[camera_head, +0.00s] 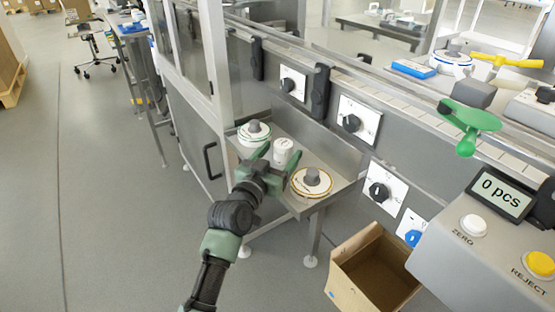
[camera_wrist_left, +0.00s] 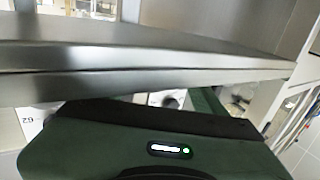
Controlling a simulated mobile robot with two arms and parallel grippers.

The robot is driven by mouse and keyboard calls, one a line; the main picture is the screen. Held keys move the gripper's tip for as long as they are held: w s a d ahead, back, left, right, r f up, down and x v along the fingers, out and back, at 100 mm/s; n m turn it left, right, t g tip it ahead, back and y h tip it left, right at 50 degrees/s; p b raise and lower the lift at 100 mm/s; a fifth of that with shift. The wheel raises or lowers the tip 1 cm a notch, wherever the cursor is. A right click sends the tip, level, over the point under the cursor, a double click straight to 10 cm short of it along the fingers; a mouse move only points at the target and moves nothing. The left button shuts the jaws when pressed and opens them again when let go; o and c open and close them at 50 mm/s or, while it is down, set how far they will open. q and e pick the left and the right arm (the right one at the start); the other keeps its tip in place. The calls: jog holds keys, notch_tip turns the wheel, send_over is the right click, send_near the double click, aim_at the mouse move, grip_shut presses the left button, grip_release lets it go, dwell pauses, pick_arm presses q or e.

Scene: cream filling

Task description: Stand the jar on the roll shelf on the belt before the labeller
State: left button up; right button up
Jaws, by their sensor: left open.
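A small white jar (camera_head: 283,150) stands on the metal roll shelf (camera_head: 335,158), between two label rolls. My left gripper (camera_head: 277,156) reaches over the front of the shelf, open, with one green finger on each side of the jar in the head view. Whether a finger touches the jar cannot be told. In the left wrist view the green gripper body (camera_wrist_left: 150,140) fills the bottom below a metal edge, and I cannot make out the jar there. The belt (camera_head: 400,92) runs along the machine behind and above the shelf. My right gripper is not in view.
A green-rimmed roll (camera_head: 254,132) and an orange-rimmed roll (camera_head: 312,182) with grey blocks on top flank the jar. An open cardboard box (camera_head: 373,270) stands below right. A counter (camera_head: 500,193) reads 0 pcs. Green (camera_head: 470,120) and yellow (camera_head: 506,61) handled items sit by the belt.

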aim_at(287, 140)
pick_arm(q)
jog(key=b+x, duration=0.1)
jog(key=x, duration=0.2)
jog(key=shift+w, duration=0.45)
jog(key=shift+b+x, duration=0.3)
jog(key=shift+x, duration=0.7)
jog(key=shift+w+r, duration=0.1)
jog(key=shift+w, duration=0.25)
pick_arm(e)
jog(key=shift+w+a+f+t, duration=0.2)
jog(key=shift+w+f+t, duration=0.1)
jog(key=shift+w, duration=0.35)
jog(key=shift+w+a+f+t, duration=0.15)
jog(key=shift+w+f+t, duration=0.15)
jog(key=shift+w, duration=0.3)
pick_arm(q)
jog(key=c, duration=1.5)
grip_shut()
jog(key=shift+s+r, duration=0.1)
jog(key=shift+r, duration=0.05)
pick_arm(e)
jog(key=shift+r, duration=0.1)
